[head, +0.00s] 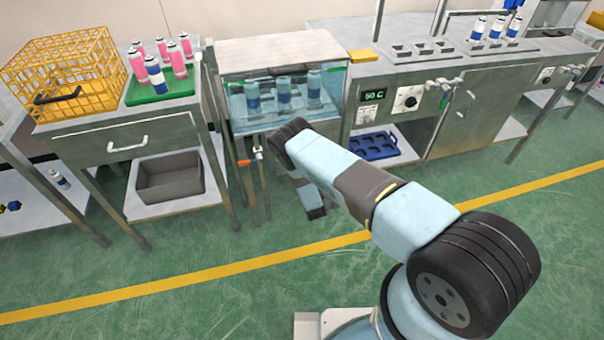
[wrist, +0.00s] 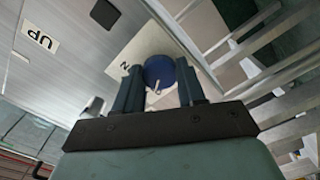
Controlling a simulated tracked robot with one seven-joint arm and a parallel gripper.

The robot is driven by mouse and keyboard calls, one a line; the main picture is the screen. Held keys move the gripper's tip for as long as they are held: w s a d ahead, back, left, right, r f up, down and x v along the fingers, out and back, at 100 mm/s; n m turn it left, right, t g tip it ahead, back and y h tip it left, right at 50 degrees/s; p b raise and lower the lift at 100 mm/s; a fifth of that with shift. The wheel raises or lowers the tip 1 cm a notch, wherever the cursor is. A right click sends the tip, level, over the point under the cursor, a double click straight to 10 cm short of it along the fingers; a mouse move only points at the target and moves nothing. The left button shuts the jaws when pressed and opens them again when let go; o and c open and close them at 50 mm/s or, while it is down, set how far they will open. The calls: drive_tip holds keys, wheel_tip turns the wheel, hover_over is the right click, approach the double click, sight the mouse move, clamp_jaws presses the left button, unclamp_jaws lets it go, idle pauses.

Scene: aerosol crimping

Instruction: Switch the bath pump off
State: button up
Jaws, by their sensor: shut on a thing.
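A round dark blue knob (wrist: 159,70) with a small pale pointer sits on a light plate (wrist: 128,62) in the wrist view. The pointer is toward the bottom of the picture. A letter N shows on the plate beside the knob; the rest of the label is hidden. My gripper (wrist: 158,78) has one finger on each side of the knob and is shut on it. In the head view the water bath (head: 240,108) holds several cans behind its clear front. My arm hides the knob and gripper there.
Metal rails fill the right. In the head view, pipes with an orange-handled valve (head: 257,154) stand left of my arm.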

drive_tip(key=shift+s+a+f, duration=0.1)
drive_tip(key=shift+a, duration=0.1)
drive_tip(key=o, duration=1.1)
drive_tip(key=shift+d, duration=0.1)
drive_tip(key=shift+c, duration=0.2)
drive_tip(key=v, duration=1.3)
drive_tip(key=shift+s, duration=0.3)
drive_tip(key=shift+d, duration=0.2)
